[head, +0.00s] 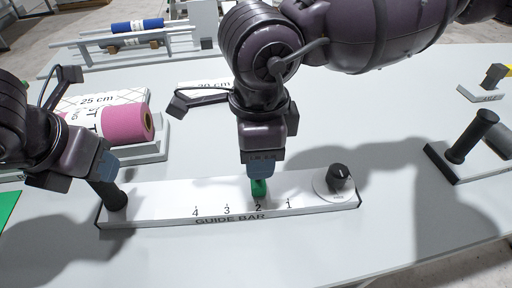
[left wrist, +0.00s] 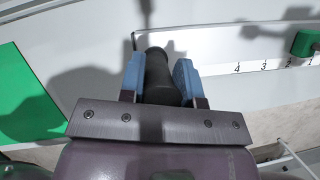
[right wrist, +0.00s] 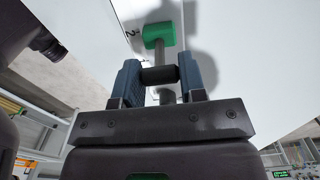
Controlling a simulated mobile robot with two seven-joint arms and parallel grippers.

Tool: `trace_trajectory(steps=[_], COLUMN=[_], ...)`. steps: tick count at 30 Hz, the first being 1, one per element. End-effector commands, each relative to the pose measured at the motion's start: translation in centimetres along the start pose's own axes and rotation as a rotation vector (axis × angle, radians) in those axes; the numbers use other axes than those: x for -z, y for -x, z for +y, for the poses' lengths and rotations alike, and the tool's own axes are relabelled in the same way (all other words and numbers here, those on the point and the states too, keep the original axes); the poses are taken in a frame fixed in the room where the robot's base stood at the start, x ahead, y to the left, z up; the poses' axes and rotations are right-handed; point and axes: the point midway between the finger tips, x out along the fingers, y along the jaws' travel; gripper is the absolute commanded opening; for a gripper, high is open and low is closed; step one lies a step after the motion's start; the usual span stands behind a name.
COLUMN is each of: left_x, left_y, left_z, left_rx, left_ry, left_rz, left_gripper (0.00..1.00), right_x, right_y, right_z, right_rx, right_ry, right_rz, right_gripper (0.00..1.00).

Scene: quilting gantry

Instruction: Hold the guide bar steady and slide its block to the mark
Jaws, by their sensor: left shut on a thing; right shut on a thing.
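The white guide bar (head: 165,203) lies on the table, with marks 4, 3, 2, 1 from left to right. A black upright handle (head: 112,198) stands at its left end. My left gripper (head: 104,172) is shut on this handle, which also shows between its blue fingers in the left wrist view (left wrist: 157,75). The green block (head: 259,189) sits on the bar at about the 2. My right gripper (head: 254,168) is above it, shut on the block's dark grip (right wrist: 160,75). The green block shows just past the fingertips in the right wrist view (right wrist: 158,35).
A black knob (head: 338,177) stands on the bar's right end. A pink roll (head: 125,122) lies in a tray behind the left arm. A base with a black post (head: 472,137) stands at the right. A green sheet (head: 8,207) lies at the left edge.

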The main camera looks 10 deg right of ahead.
Motion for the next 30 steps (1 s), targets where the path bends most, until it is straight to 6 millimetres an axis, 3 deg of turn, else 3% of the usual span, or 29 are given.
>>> trace_trajectory(steps=[9, 23, 24, 28, 30], left_x=[0.5, 0.5, 0.5, 0.5, 0.5], left_y=[-0.7, -0.7, -0.7, -0.7, -0.7], left_z=[-0.1, -0.1, -0.1, -0.1, -0.1], left_rx=[0.006, 0.006, 0.006, 0.006, 0.006], left_ry=[-0.006, -0.006, -0.006, -0.005, -0.005], left_rz=[0.020, 0.020, 0.020, 0.020, 0.020], left_gripper=[0.00, 0.00, 0.00, 0.00, 0.00], right_x=[-4.6, -5.4, -5.4, -5.4, -5.3], right_y=[-0.3, -0.3, -0.3, -0.3, -0.3], right_z=[-0.1, 0.0, 0.0, 0.0, 0.0], right_rx=[-0.005, -0.006, -0.006, -0.006, -0.006], right_ry=[-0.001, -0.003, -0.003, -0.002, -0.002], right_rz=[-0.004, -0.005, -0.005, -0.004, -0.004], right_gripper=[0.00, 0.00, 0.42, 0.62, 0.64])
